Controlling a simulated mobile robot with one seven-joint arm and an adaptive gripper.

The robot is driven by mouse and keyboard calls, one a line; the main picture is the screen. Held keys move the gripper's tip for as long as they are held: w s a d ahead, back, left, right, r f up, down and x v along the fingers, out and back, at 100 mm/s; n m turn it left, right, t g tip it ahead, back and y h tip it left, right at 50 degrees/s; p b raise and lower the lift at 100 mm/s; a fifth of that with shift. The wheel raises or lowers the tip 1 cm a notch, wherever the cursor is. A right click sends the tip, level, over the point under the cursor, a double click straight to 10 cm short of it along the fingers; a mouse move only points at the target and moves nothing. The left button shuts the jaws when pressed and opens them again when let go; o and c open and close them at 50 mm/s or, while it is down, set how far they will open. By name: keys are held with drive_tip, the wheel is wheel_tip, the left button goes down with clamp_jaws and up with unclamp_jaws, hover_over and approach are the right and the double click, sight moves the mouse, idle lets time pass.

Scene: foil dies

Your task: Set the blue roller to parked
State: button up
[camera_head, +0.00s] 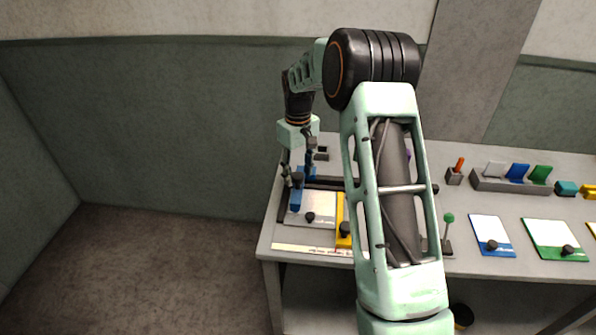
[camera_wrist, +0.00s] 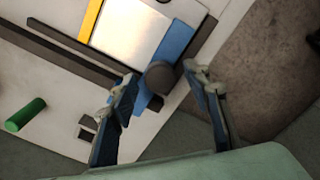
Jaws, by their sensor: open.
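The blue roller (camera_head: 295,200) is a blue bar across the left end of a framed bed in the camera_head view. In the camera_wrist view the blue roller (camera_wrist: 178,42) runs beside a shiny metal plate (camera_wrist: 130,32), with a round dark knob (camera_wrist: 160,77) at its near end. My gripper (camera_head: 298,170) is over the far left part of the bed, pointing down. In the wrist view my gripper (camera_wrist: 160,77) is open, one finger on each side of the knob. I cannot tell whether either finger touches it. The gripper partly hides the roller's far end in the head view.
A yellow bar (camera_head: 343,232) with a black knob lies right of the plate. Dark rails (camera_wrist: 62,48) border the bed. Farther right are a green-topped lever (camera_head: 448,220), coloured blocks and white-topped plates. The table ends just left of the bed.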

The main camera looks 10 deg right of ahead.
drive_tip(key=shift+c, duration=0.2)
clamp_jaws()
idle(0.3)
drive_tip(key=shift+d, duration=0.25)
drive_tip(key=s+d, duration=0.4)
drive_tip(key=d, duration=0.7)
drive_tip(key=s+d, duration=0.3)
drive_tip(key=d, duration=0.9)
drive_tip(key=s+d, duration=0.4)
drive_tip(key=d, duration=0.8)
drive_tip(key=shift+s, duration=0.3)
drive_tip(key=shift+d, duration=0.15)
drive_tip(key=shift+o, duration=0.2)
unclamp_jaws()
drive_tip(key=shift+d, duration=0.1)
